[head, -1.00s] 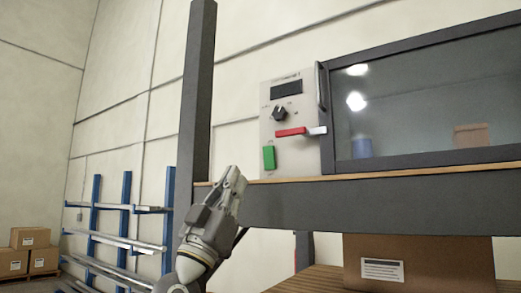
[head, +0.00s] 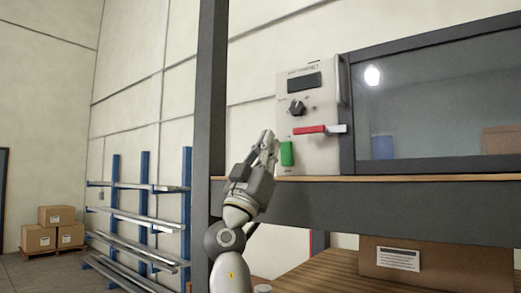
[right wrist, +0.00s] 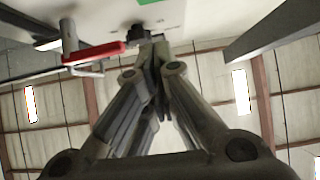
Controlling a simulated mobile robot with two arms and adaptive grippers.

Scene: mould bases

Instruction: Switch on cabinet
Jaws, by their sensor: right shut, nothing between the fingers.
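The cabinet (head: 347,120) has a dark-framed glass window. Left of the window is a pale control panel (head: 325,98) with a dark display (head: 304,81), a black knob (head: 297,108), a red handle (head: 310,129) and a green button (head: 287,153). My right gripper (head: 268,138) is shut and empty, its fingertips just left of the green button in the head view; I cannot tell whether they touch the panel. In the right wrist view the closed fingers (right wrist: 153,50) point towards the black knob (right wrist: 137,32), the red handle (right wrist: 95,53) lies left, and a green patch shows at the top edge. My left gripper is out of view.
A dark upright post (head: 211,120) stands left of the panel, and a thick dark beam (head: 400,205) runs below the cabinet. A cardboard box (head: 440,272) sits on a wooden shelf underneath. A blue rack (head: 145,210) with metal bars stands at the left.

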